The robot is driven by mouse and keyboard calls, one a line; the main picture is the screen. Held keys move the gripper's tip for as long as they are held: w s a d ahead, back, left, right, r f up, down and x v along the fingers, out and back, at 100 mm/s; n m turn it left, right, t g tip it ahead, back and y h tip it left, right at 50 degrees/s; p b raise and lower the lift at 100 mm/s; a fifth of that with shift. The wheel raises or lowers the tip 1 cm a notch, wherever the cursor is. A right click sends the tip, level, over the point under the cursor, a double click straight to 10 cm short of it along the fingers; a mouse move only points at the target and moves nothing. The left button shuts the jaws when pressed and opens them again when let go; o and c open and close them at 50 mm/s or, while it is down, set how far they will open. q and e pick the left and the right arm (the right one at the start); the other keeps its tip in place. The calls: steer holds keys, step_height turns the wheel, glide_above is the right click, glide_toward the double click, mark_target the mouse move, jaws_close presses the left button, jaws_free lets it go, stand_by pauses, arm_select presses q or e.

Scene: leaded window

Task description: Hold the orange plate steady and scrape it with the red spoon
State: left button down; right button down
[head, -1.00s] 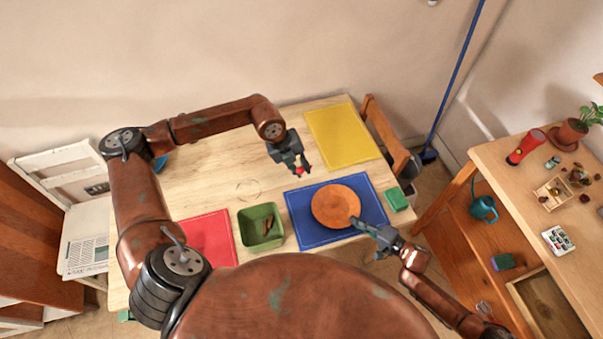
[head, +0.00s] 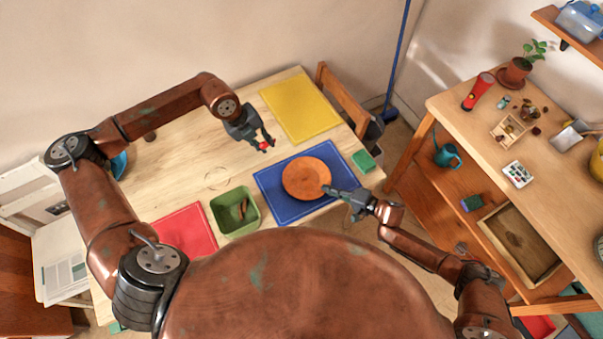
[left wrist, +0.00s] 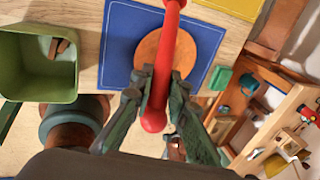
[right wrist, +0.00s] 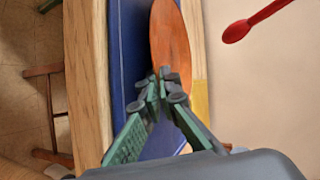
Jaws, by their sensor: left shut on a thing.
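The orange plate (head: 303,179) lies on the blue mat (head: 270,184) in the head view. My left gripper (head: 262,144) is shut on the red spoon (left wrist: 164,70), beyond and left of the plate and apart from it. The spoon crosses in front of the plate in the left wrist view; its bowl (right wrist: 237,31) shows in the right wrist view, clear of the plate. My right gripper (head: 330,191) is at the plate's right rim. In the right wrist view its fingertips (right wrist: 164,88) are close together around the near rim; whether they clamp it is unclear.
A green bin (head: 234,222) with brown pieces inside stands left of the blue mat. A red mat (head: 187,232), a yellow mat (head: 300,106) and a green block (head: 363,160) lie on the table. A wooden chair (head: 340,95) stands at the right edge.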

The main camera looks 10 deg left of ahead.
arm_select(q)
steer(key=s+d+r+g+h, duration=0.3)
steer(key=s+d+r, duration=0.1)
steer(key=d+r, duration=0.45)
steer(key=shift+m+y, duration=0.3)
steer(key=shift+d+f, duration=0.15)
steer(key=shift+f, duration=2.75)
